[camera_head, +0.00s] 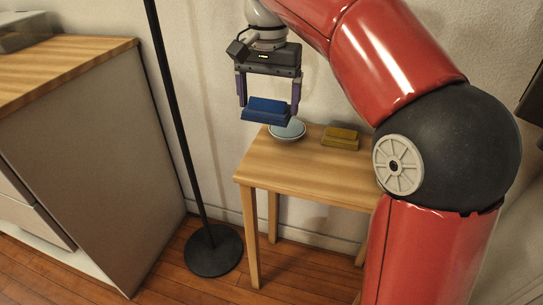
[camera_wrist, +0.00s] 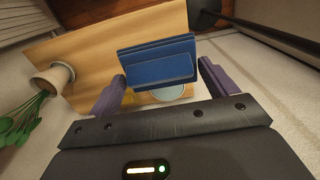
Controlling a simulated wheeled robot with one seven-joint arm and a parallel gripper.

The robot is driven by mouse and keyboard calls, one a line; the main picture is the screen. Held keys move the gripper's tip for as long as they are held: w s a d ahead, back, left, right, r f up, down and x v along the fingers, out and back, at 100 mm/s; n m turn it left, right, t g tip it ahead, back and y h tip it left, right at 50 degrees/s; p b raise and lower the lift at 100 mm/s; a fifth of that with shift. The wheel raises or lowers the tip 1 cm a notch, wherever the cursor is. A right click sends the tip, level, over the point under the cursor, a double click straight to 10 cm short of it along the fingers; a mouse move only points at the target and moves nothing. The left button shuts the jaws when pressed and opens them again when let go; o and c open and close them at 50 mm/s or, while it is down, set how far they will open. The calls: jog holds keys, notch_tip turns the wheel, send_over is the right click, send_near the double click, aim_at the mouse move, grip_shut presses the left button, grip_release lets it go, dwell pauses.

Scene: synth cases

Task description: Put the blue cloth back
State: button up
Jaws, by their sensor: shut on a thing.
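The blue cloth (camera_head: 266,111) is a folded, layered block. My gripper (camera_head: 268,106) is shut on it and holds it in the air above the small wooden table (camera_head: 262,170). In the wrist view the cloth (camera_wrist: 157,62) sits between the two purple fingers of my gripper (camera_wrist: 163,85). A shallow pale dish (camera_head: 288,130) stands on the table below and slightly right of the cloth; it is partly hidden behind the cloth in the wrist view (camera_wrist: 168,93). A yellow folded cloth (camera_head: 340,138) lies on the table to the right of the dish.
A black pole on a round base (camera_head: 213,250) stands left of the table. A wooden-topped cabinet (camera_head: 90,150) is farther left. A potted plant (camera_wrist: 53,78) shows at the table's edge in the wrist view. The table's front left part is bare.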

aim_at(269, 163)
notch_tip(269, 163, down, 13)
jog(key=b, duration=0.3)
jog(key=shift+f, duration=0.2)
jog(key=o, duration=0.7)
jog(key=shift+o, duration=0.2)
jog(key=shift+r, duration=0.1)
notch_tip(269, 163, up, 11)
jog(key=p, duration=0.3)
jog(key=shift+r, duration=0.1)
jog(key=shift+s+r, duration=0.1)
jog(key=shift+r, duration=0.25)
jog(key=s+d+f+n+t, duration=0.2)
jog(key=s+d+f, duration=0.4)
jog(key=s, duration=0.4)
jog(key=s+d+f+n+t, duration=0.2)
jog(key=s+d+f+t, duration=0.1)
jog(key=s+d+f, duration=0.4)
jog(key=s, duration=0.3)
jog(key=shift+s+d+t, duration=0.25)
jog(key=shift+d+t, duration=0.05)
